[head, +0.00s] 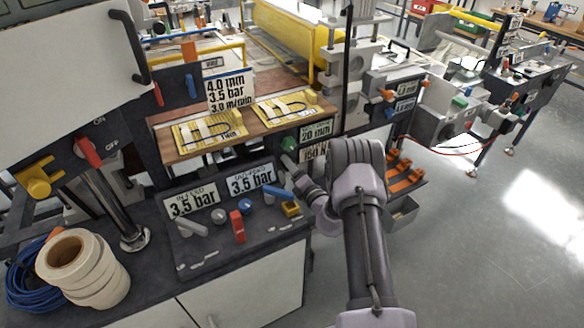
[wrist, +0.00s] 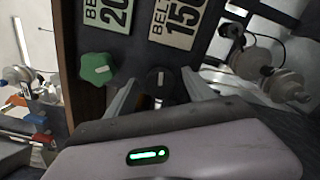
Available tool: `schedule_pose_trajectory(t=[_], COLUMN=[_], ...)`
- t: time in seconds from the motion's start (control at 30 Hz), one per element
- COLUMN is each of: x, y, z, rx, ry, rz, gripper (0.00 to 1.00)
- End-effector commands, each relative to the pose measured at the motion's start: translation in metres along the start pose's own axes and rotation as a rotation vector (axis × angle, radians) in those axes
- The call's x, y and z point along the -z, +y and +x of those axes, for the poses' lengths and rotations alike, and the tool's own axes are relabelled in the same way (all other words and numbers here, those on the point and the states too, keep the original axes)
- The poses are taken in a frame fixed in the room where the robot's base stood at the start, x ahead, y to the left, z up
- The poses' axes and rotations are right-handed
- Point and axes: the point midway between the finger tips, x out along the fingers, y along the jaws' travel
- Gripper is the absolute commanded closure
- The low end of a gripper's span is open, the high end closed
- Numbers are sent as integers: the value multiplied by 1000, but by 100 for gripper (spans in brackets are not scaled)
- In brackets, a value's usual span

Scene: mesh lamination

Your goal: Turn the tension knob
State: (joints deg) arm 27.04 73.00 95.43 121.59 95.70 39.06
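A black knob (wrist: 159,80) with a pale pointer line sits on the dark panel below a sign reading "BELT 150" (wrist: 177,20), its unit cut off. This looks like the tension knob. My gripper (wrist: 160,90) is open, with one finger on each side of the black knob; I cannot tell whether they touch it. A green knob (wrist: 97,68) with a white mark is to its left, below the "20" sign (wrist: 108,14). In the head view my gripper (head: 290,161) is at the panel just below the green knob (head: 289,144); the black knob is not clearly visible there.
A wooden shelf with yellow fixtures (head: 210,130) is left of the panel. A lower console (head: 238,205) with several coloured levers stands nearby, below and left of my gripper. Orange-railed trays (head: 405,178) are to the right. Open floor (head: 470,230) lies at right.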

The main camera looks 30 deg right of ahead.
Motion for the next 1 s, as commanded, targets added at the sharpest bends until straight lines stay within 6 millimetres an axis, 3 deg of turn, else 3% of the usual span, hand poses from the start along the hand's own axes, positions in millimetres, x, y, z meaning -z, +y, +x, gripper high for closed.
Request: schedule_pose_trajectory(t=[0.17, 0.27, 0.7, 0.83, 1.0], x=[0, -1, -2, -1, 0], y=[0, 0, 0, 0, 0], z=[-1, -12, -133, -159, -174], rx=[0, 2, 5, 4, 1], ry=[0, 1, -2, -1, -1], rz=[0, 1, 3, 2, 0], gripper=[38, 38, 38, 38, 38])
